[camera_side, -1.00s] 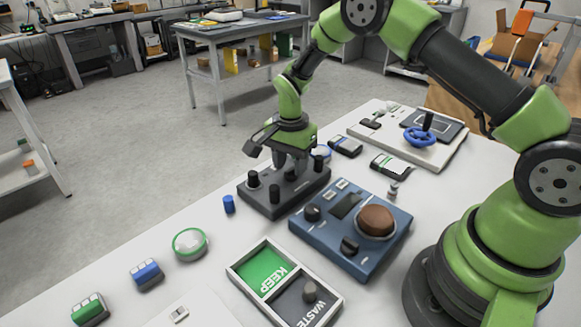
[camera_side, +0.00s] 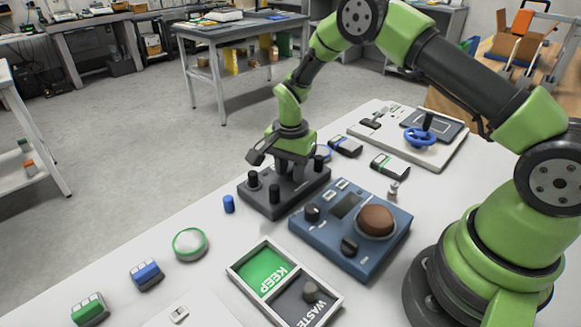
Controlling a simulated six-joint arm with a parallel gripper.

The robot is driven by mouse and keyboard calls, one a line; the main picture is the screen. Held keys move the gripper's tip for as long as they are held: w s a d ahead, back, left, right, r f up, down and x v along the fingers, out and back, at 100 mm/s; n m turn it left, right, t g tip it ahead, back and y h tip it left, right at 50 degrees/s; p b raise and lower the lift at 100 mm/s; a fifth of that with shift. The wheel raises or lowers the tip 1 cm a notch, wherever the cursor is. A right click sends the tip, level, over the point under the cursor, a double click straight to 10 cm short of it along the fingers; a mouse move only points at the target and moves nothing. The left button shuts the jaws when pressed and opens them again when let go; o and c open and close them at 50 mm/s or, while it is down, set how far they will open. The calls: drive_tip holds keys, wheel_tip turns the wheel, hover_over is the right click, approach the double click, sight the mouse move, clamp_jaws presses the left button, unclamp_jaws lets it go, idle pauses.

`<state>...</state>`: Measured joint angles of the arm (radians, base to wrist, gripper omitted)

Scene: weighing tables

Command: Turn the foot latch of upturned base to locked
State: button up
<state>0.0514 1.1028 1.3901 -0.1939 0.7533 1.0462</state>
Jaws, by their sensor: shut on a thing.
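The upturned base (camera_side: 284,203) is a dark grey block on the white table, with several black feet standing up from it. Two of its feet show clearly at its left and front. My gripper (camera_side: 293,176) points down over the back part of the base, with its fingers low at the block's top. It is shut on a small part there, which looks like the foot latch. The fingers hide most of that part, and I cannot tell which way the latch is turned.
A blue scale (camera_side: 318,237) with a brown round pan stands just right of the base. A KEEP/WASTE tray (camera_side: 236,277) lies in front. A small blue cylinder (camera_side: 229,204) stands close left of the base. A board with a blue handwheel (camera_side: 420,137) lies at the back right.

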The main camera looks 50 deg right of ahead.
sight(290, 169)
drive_tip(key=n, duration=0.4)
drive_tip(key=shift+n, duration=0.3)
drive_tip(key=n, duration=0.9)
drive_tip(key=shift+n, duration=1.8)
drive_tip(key=o, duration=0.6)
drive_tip(key=shift+o, duration=0.2)
drive_tip(key=shift+r, duration=0.1)
wheel_tip(290, 169, up, 10)
